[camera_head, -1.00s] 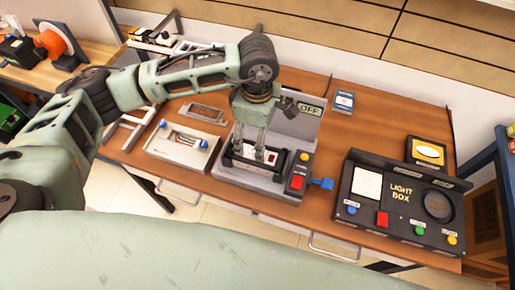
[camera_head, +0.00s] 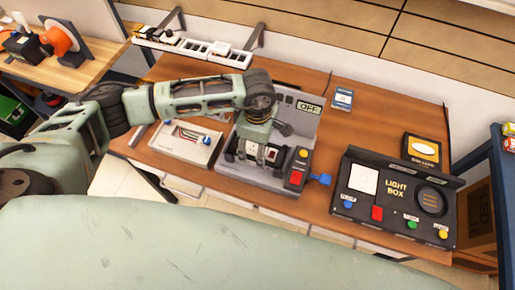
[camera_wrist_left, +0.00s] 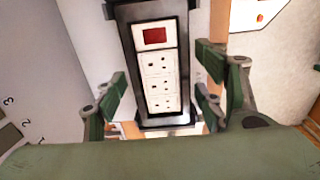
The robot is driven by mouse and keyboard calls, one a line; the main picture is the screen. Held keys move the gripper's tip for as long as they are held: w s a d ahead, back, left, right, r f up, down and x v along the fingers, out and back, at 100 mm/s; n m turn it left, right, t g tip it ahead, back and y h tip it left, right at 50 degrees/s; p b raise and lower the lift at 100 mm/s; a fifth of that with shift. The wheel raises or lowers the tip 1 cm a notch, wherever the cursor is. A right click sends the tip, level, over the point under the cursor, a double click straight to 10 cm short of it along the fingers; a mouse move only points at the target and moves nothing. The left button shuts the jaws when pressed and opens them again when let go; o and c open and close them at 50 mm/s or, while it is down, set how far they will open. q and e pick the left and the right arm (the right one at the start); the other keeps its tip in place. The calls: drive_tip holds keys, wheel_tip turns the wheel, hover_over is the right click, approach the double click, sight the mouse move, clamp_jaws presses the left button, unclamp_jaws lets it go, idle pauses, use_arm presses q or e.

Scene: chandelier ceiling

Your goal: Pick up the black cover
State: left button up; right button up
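The black cover appears as a dark frame around a white socket strip (camera_wrist_left: 160,75) with a red switch. In the left wrist view the cover (camera_wrist_left: 127,50) runs along the strip and across its ends. My left gripper (camera_wrist_left: 161,82) is open, its green fingers apart on either side of the strip; I cannot tell whether they touch the cover. In the head view my left gripper (camera_head: 258,152) points down over the grey device (camera_head: 235,184) and hides most of the cover. My right gripper is not in view.
The grey device has an OFF panel (camera_head: 308,107) behind and a red button (camera_head: 295,177) at its right. A wired tray (camera_head: 180,150) stands left of it, the black light box (camera_head: 398,203) to the right. Bare tabletop (camera_head: 365,125) shows behind the light box.

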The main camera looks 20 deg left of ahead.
use_arm(q)
drive_tip(key=c, duration=0.8)
drive_tip(key=shift+o, duration=0.2)
drive_tip(key=shift+r, duration=0.15)
